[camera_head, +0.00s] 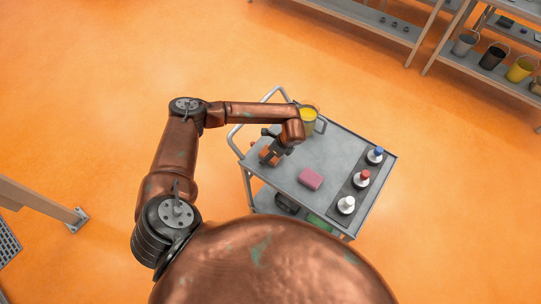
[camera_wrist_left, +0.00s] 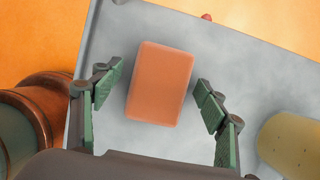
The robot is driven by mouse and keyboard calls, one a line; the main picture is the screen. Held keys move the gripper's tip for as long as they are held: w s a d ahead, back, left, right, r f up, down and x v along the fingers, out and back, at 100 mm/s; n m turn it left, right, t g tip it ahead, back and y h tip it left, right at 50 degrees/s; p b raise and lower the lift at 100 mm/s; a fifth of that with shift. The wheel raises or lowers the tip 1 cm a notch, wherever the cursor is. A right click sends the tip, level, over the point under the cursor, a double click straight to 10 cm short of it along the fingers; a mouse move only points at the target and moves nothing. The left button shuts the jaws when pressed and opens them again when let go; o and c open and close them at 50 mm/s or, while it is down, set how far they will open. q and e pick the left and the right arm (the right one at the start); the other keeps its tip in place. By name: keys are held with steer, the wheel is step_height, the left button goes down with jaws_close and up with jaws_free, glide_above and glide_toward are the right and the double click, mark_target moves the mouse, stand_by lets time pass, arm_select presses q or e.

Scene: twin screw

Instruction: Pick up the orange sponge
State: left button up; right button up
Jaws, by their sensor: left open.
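The orange sponge (camera_wrist_left: 160,83) lies flat on the grey top of a cart, in the left wrist view. It also shows in the head view (camera_head: 267,156), partly hidden by my left gripper. My left gripper (camera_wrist_left: 156,92) is open, with one green-padded finger on each side of the sponge. Gaps show between the sponge and both fingers. In the head view my left gripper (camera_head: 272,148) is over the left side of the cart top. My right gripper is in neither view.
On the cart (camera_head: 325,153) are a pink sponge (camera_head: 311,179), a yellow bucket (camera_head: 307,120) and a dark strip with three white bottles (camera_head: 362,179). A yellowish rounded thing (camera_wrist_left: 290,145) is right of the gripper in the wrist view. Shelves (camera_head: 375,22) stand at the back.

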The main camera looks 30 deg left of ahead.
mark_target(267, 153)
arm_select(q)
steer(key=shift+f, duration=0.2)
stand_by(0.4)
steer(key=c, duration=1)
steer(key=shift+r, duration=0.1)
steer(key=shift+w+r, duration=0.1)
steer(key=shift+r, duration=0.5)
steer(key=r, duration=0.3)
steer(key=shift+s+d, duration=0.2)
steer(key=shift+s, duration=0.2)
steer(key=s+d+r, duration=0.1)
steer(key=s+r, duration=0.2)
steer(key=s, duration=0.1)
steer(key=s+d+r, duration=0.2)
steer(key=s+r, duration=0.1)
steer(key=s, duration=0.1)
steer(key=s+d+r+b, duration=0.1)
steer(key=s+r, duration=0.2)
steer(key=s, duration=0.1)
steer(key=shift+s+d, duration=0.25)
steer(key=shift+s, duration=0.05)
